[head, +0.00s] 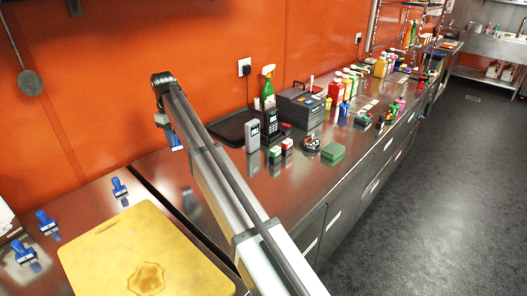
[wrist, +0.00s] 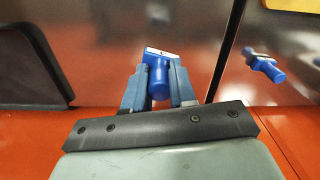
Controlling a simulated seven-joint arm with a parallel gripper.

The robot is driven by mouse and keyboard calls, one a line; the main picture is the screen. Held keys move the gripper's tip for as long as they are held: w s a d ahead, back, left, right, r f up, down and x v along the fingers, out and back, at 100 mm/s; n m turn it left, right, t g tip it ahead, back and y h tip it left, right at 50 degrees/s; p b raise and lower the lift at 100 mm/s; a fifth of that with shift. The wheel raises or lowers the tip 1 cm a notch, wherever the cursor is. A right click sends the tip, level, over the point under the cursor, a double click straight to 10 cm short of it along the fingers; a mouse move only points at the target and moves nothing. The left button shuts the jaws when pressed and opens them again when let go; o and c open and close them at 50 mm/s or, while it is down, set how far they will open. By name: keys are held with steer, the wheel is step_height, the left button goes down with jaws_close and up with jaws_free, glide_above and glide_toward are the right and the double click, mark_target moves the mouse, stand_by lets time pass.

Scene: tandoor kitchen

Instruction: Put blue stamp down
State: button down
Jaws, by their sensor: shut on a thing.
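My gripper (wrist: 158,85) is shut on a blue stamp (wrist: 160,74), with a finger on either side of its blue handle. In the head view the held blue stamp (head: 175,142) hangs below the end of my arm, seen against the orange wall above the back of the steel counter (head: 180,184). Its pale base edge shows in the wrist view. Its exact height above the counter is hard to tell. Three other blue stamps stand on the left counter, one near the cutting board (head: 119,187) and two further left (head: 47,223) (head: 25,255).
A yellow cutting board (head: 105,262) lies at the front left. A dark tray (head: 228,127), a card terminal (head: 271,124), a grey box (head: 300,106) and bottles (head: 335,90) stand along the counter to the right. Part of the counter between the tray and the left stamps looks clear.

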steer(key=w+d+m, duration=0.1)
steer(key=w+d, duration=0.9)
steer(key=d, duration=0.5)
steer(key=shift+w+a+f+n, duration=0.1)
steer(key=shift+f+n, duration=0.6)
steer(key=shift+f, duration=0.9)
steer(key=shift+w+a+f+n, duration=0.15)
steer(key=shift+f+n, duration=0.55)
steer(key=shift+f, duration=0.9)
steer(key=shift+w+a+f+n, duration=0.1)
steer(key=shift+f+n, duration=0.6)
steer(key=shift+f, duration=0.9)
steer(key=c, duration=0.9)
jaws_free()
steer(key=shift+f, duration=0.1)
step_height(320, 180, up, 12)
steer(key=shift+r, duration=0.15)
